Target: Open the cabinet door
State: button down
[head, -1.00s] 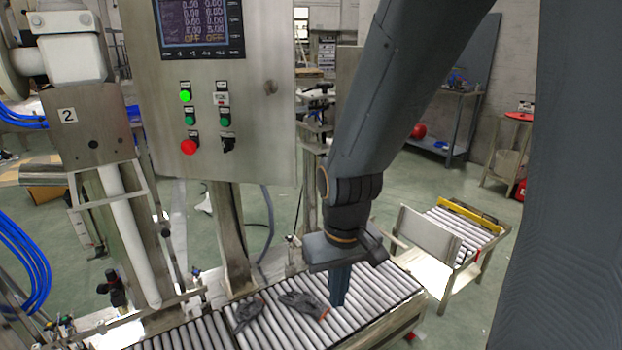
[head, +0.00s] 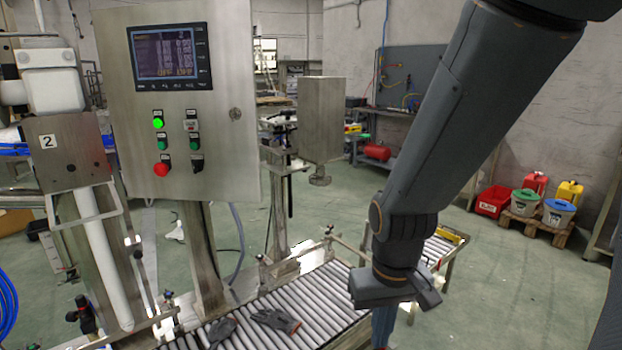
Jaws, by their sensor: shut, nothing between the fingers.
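The steel control cabinet (head: 215,150) stands on a post at the left in the head view. Its front door carries a dark display (head: 171,56), a lit green button, two darker green buttons, a red button (head: 161,169) and a black switch. A small round lock (head: 235,113) sits near the door's right edge. The door looks closed.
The roller conveyor (head: 325,290) runs below the cabinet, with two dark gloves (head: 275,320) on it. A steel box (head: 322,120) on a stand is right of the cabinet. Red (head: 494,201) and other bins stand at the far right.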

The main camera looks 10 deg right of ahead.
aim_at(227, 153)
jog(key=z, duration=0.85)
jog(key=i, duration=0.8)
jog(key=u, duration=0.6)
